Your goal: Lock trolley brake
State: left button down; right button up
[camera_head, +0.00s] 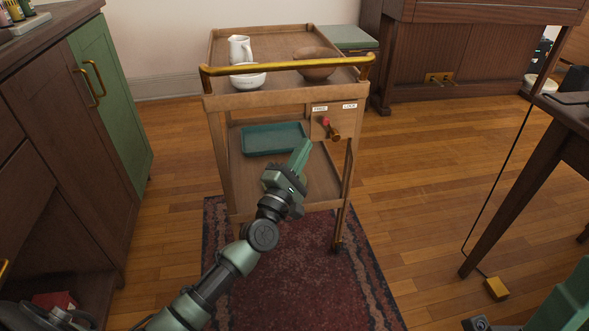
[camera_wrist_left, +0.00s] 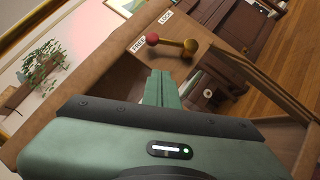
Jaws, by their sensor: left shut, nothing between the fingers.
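The wooden trolley (camera_head: 240,103) with a brass push bar (camera_head: 290,67) stands on a rug. Its front panel carries the brake lever (camera_head: 330,128), with a red knob and a brass one. Above it are a FREE label (camera_head: 320,108) on the left and a LOCK label (camera_head: 350,106) on the right. The lever tilts with its red knob toward FREE. It also shows in the left wrist view (camera_wrist_left: 172,43), red knob beside FREE. My left gripper (camera_head: 303,147) is shut and empty, its tips just below and left of the lever, apparently apart from it.
The trolley's top holds a white jug (camera_head: 240,49), a white bowl (camera_head: 249,83) and a brown bowl (camera_head: 318,71). A teal tray (camera_head: 274,139) lies on the lower shelf. A green-doored cabinet (camera_head: 107,110) stands left, a dark table (camera_head: 560,150) right. Floor between trolley and table is clear.

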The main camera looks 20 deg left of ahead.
aim_at(331, 129)
pick_arm(q)
jog(key=shift+w+d+r+p, duration=0.15)
jog(key=shift+w+d+r, duration=0.4)
jog(key=shift+w+d, duration=0.2)
jog(key=shift+w+d+r+p, duration=0.15)
jog(key=shift+w+d+r, duration=0.4)
jog(key=shift+w+d, duration=0.15)
